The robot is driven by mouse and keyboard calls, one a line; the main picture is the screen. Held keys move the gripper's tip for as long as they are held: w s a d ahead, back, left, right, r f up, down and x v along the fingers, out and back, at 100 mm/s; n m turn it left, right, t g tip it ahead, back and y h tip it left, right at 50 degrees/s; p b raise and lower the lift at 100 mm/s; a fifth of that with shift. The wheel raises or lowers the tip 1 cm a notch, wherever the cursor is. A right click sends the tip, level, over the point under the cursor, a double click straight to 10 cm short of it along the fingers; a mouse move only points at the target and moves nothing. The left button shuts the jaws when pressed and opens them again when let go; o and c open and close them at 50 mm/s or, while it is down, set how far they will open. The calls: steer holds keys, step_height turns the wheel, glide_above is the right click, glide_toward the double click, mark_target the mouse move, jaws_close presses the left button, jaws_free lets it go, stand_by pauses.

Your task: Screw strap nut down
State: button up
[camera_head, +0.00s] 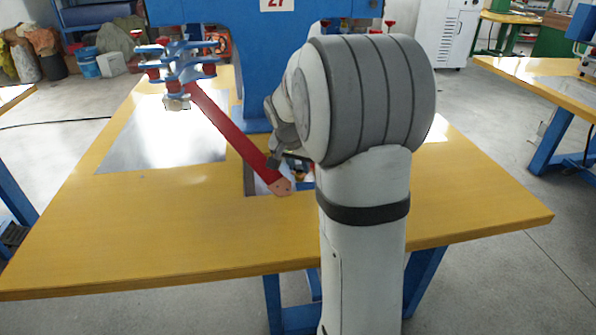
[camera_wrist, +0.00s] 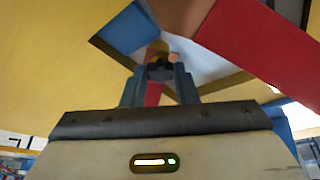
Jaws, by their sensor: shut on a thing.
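A red strap (camera_head: 235,135) runs slantwise from the blue machine's clamp head to the front of the yellow table. Its paler, pointed end (camera_head: 281,187) lies near the table's front. In the wrist view the strap (camera_wrist: 262,42) crosses the upper right. A dark lobed knob, which looks like the strap nut (camera_wrist: 160,71), sits between the fingers of my gripper (camera_wrist: 160,80), which is shut on it. A brass-coloured part shows just past the nut. In the head view my gripper (camera_head: 288,162) is beside the strap's lower end, partly behind my arm, and the nut cannot be made out.
A blue clamp head with red knobs (camera_head: 180,62) stands over a shiny metal plate (camera_head: 160,135) at the left. The table's front left is clear. Another table (camera_head: 550,85) stands at the right.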

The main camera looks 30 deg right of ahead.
mark_target(299, 175)
steer(key=shift+w+f+m+b, duration=0.1)
steer(key=shift+w+m+b, duration=0.1)
steer(key=shift+m+b, duration=0.3)
steer(key=o, duration=0.6)
steer(key=shift+d+r+p, duration=0.1)
steer(key=shift+r+p, duration=0.1)
steer(key=shift+p, duration=0.25)
steer(key=o, duration=0.9)
steer(key=shift+s+f, duration=0.1)
steer(key=shift+r+p, duration=2.4)
steer(key=shift+r, duration=1.1)
